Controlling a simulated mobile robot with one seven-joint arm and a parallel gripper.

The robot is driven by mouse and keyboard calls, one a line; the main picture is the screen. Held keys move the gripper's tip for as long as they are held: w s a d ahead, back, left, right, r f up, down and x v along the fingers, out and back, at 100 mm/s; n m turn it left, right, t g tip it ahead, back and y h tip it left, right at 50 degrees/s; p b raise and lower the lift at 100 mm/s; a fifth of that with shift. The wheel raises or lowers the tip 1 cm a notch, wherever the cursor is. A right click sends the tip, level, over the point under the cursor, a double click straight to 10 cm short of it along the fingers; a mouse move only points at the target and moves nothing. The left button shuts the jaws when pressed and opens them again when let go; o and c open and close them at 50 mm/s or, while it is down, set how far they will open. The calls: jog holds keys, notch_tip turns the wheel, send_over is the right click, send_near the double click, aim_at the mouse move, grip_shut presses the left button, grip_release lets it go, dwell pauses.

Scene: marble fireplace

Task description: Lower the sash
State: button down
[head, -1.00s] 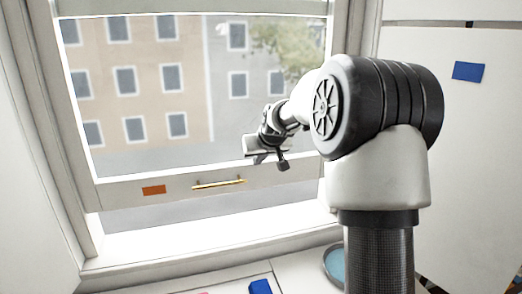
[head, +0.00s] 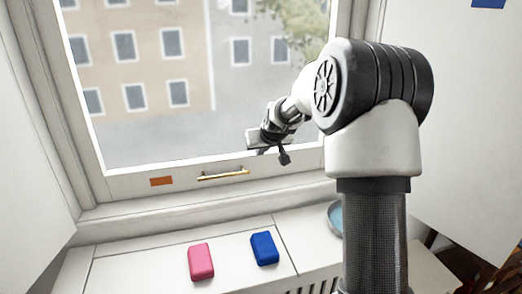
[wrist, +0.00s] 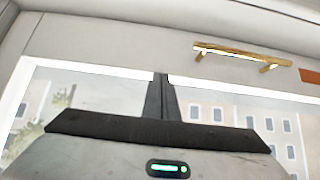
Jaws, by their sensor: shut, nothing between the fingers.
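The window sash (head: 125,184) has a pale frame around a large glass pane. Its bottom rail is down at the sill (head: 110,226), and I see no open gap under it. A brass bar handle (head: 223,175) and an orange patch (head: 161,181) are on that rail. My gripper (head: 268,148) is in front of the lower right pane, up and right of the handle. In the wrist view my shut, empty fingers (wrist: 161,90) point toward the rail, beside the brass handle (wrist: 240,55) and apart from it. I cannot tell whether they touch the sash.
A pink block (head: 201,262) and a blue block (head: 264,248) lie on the white ledge below the window. A blue-grey round dish (head: 335,217) is partly hidden behind my arm. White panels flank the window. A blue patch (head: 488,3) is on the right one.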

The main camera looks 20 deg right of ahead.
jog(key=shift+s+f, duration=0.1)
jog(key=shift+f, duration=0.15)
jog(key=s+r+p, duration=0.4)
jog(key=s+r, duration=0.3)
jog(key=r, duration=0.5)
jog(key=s+a+r, duration=0.2)
jog(key=s+a, duration=0.3)
jog(key=s, duration=0.2)
jog(key=s+a+f+g, duration=0.1)
jog(key=s+a+g, duration=0.1)
jog(key=s, duration=1.3)
jog(key=s+a+f+g, duration=0.1)
jog(key=s+f, duration=0.1)
jog(key=s, duration=1.2)
notch_tip(320, 180, up, 19)
jog(key=p, duration=1.9)
jog(key=shift+s+r, duration=0.2)
jog(key=shift+s, duration=0.1)
jog(key=shift+a, duration=0.1)
